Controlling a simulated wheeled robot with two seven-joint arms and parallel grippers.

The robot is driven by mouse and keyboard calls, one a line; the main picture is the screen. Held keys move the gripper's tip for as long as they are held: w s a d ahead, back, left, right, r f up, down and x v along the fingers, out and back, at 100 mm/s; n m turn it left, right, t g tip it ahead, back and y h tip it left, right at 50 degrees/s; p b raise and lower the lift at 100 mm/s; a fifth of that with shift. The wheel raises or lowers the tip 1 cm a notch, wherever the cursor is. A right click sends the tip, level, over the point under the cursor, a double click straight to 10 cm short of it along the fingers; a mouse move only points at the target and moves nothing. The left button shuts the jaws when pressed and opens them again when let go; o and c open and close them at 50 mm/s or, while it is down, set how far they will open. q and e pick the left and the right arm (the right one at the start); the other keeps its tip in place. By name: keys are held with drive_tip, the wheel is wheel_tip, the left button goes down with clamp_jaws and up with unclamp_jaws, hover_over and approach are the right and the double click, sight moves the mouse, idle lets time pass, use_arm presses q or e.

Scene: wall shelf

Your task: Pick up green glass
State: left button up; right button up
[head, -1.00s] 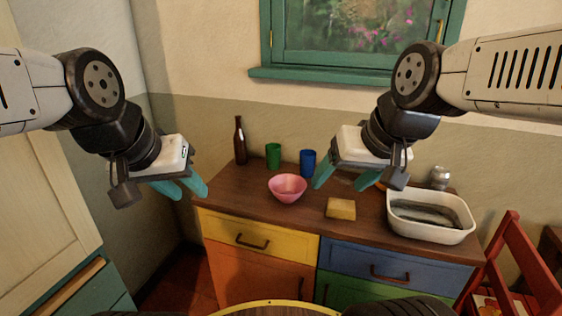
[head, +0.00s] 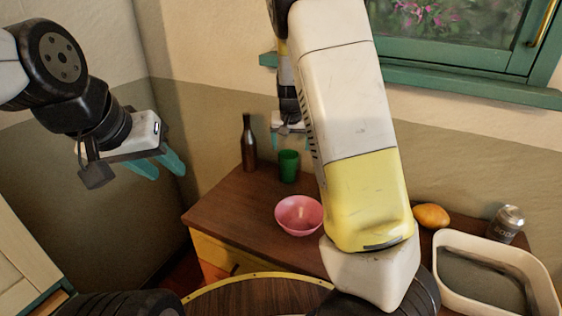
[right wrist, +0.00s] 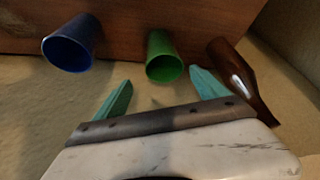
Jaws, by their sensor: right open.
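The green glass (head: 289,166) stands upright on the wooden counter, between the brown bottle (head: 249,143) and my right arm. In the right wrist view the green glass (right wrist: 163,58) appears in line with the gap between my right fingers, beyond the fingertips and not held. My right gripper (head: 290,142) is open and empty, over the back of the counter near the glass; it also shows in the right wrist view (right wrist: 160,77). My left gripper (head: 160,168) is open and empty, in the air left of the counter.
The blue glass (right wrist: 70,46) and the bottle (right wrist: 238,80) flank the green glass in the wrist view. A pink bowl (head: 298,215) stands in front of it. An orange fruit (head: 432,216), a can (head: 506,223) and a white tub (head: 447,243) are at the right.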

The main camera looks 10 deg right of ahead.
sight(288, 157)
drive_tip(key=x, duration=0.5)
drive_tip(key=a+x, duration=0.1)
drive_tip(key=x, duration=0.2)
drive_tip(key=shift+s, duration=0.1)
drive_tip(key=shift+c, duration=0.4)
drive_tip(key=c, duration=1.4)
